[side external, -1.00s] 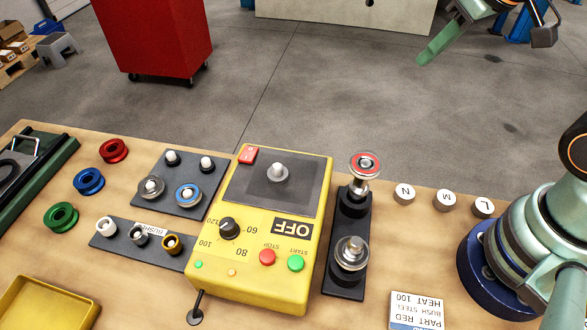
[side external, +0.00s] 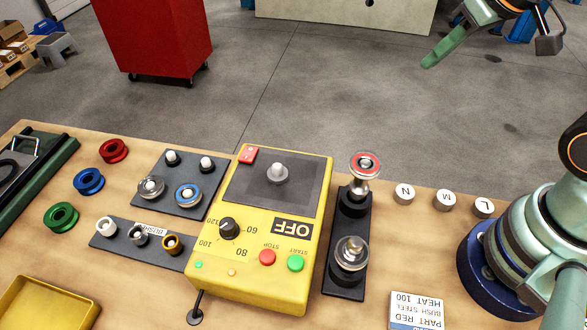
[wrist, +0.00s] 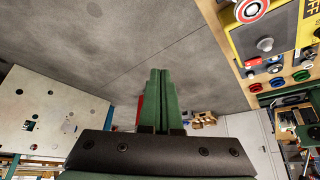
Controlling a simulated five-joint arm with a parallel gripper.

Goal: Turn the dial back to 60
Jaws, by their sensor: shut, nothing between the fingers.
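The black dial (side external: 229,228) sits on the sloped face of the yellow heater box (side external: 215,274), with the numbers 60, 80, 100 and 120 printed around it. Its pointer is too small to read surely. The display (side external: 292,227) beside it reads OFF. My gripper (side external: 431,64), with green fingers, is high at the upper right, well away from the dial and touching nothing. In the wrist view the fingers (wrist: 158,72) are together and empty. Part of the box shows there at the upper right, but the dial is not clearly visible.
The box also bears a red stop button (side external: 267,257), a green start button (side external: 296,263) and a central post (side external: 277,173). A black stand (side external: 343,286) with a red-ringed part is close on its right. Bush and part trays (side external: 140,240) lie left.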

